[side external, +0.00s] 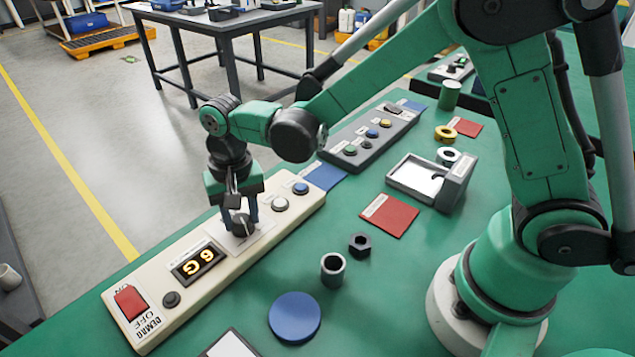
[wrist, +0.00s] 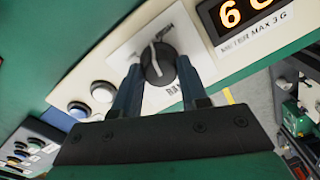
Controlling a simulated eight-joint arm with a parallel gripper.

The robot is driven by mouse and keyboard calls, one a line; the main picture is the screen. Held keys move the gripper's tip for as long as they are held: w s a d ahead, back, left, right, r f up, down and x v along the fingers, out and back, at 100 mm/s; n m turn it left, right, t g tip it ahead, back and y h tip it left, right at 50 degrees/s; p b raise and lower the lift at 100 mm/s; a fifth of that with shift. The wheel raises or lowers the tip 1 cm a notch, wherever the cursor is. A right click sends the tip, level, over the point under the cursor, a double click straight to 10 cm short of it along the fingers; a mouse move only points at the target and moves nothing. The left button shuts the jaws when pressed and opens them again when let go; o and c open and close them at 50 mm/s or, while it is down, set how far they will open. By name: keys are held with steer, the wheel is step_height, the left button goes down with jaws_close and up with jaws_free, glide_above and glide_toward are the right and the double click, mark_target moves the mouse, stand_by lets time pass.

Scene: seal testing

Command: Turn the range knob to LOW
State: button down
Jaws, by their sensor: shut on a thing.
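The range knob (side external: 240,227) is a dark round knob on a white plate on the cream control panel (side external: 150,277). In the wrist view the knob (wrist: 158,62) has a white pointer line, which points up and slightly left in the picture.
The panel also carries a red switch (side external: 131,302), a black button (side external: 171,299), a white button (side external: 280,203) and a blue button (side external: 300,188). A grey cylinder (side external: 333,268), black nut (side external: 360,245) and blue disc (side external: 295,317) stand in front. A second panel (side external: 343,162) lies behind.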

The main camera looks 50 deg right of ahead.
mark_target(242, 217)
steer(key=n, duration=0.5)
steer(key=shift+n, duration=0.3)
steer(key=n, duration=0.4)
steer(key=shift+n, duration=0.7)
steer(key=shift+c, duration=2.3)
jaws_free()
steer(key=shift+d+r, duration=0.1)
steer(key=shift+r, duration=2.7)
